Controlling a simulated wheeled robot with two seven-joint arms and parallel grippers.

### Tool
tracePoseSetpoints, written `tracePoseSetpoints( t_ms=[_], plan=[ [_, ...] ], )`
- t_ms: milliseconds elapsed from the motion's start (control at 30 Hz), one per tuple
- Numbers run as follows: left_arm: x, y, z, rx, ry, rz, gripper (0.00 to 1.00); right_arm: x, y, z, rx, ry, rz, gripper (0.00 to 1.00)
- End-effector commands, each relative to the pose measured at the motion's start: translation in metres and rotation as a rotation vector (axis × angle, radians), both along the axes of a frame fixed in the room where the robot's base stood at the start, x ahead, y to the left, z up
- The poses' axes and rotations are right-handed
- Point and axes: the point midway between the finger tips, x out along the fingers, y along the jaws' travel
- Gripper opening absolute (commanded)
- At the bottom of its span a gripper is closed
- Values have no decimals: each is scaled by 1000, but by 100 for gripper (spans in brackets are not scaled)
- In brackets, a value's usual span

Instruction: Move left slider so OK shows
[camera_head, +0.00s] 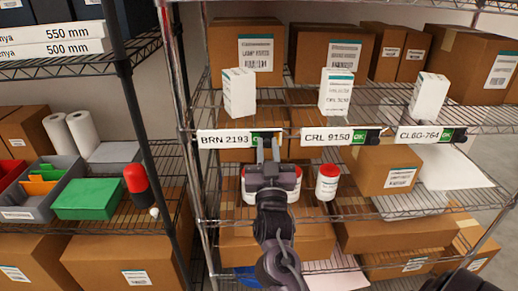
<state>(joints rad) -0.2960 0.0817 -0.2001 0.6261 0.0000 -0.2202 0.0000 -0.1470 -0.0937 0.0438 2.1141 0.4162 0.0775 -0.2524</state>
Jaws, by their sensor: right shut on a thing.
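The left label strip, BRN 2193 (224,139), is on the middle shelf's front edge. Green shows at its right end, largely covered by my fingers, so I cannot read OK there. My right gripper (268,146) is shut on the left slider at that end; the slider itself is mostly hidden by the fingers. The middle strip, CRL 9150 (327,136), shows a green OK and a black end. The right strip, CLBG-764 (419,135), also shows green. My left gripper is not in view.
White boxes (239,93) stand on the shelf above the strips. A white jar with a red lid (327,183) stands below, right of my gripper; another is partly hidden behind it.

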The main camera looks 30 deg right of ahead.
Motion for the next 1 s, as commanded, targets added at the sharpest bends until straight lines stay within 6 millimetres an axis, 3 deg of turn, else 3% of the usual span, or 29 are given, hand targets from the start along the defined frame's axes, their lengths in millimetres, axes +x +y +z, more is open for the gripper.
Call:
tracePoseSetpoints(
  t_ms=[100,367,400,533,833,1000],
  plan=[
    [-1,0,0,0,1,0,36,-9,-15,-1,-2,6,-2,0],
    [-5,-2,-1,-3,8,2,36,-10,-17,-1,0,5,-5,0],
    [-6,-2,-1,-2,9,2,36,-10,-17,-1,0,5,-5,24],
    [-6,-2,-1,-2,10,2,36,-10,-17,-1,0,4,-3,41],
    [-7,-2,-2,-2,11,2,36,-11,-15,-1,-1,3,-1,42],
    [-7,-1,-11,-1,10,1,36,-25,-6,-12,0,5,0,42]
  ],
)
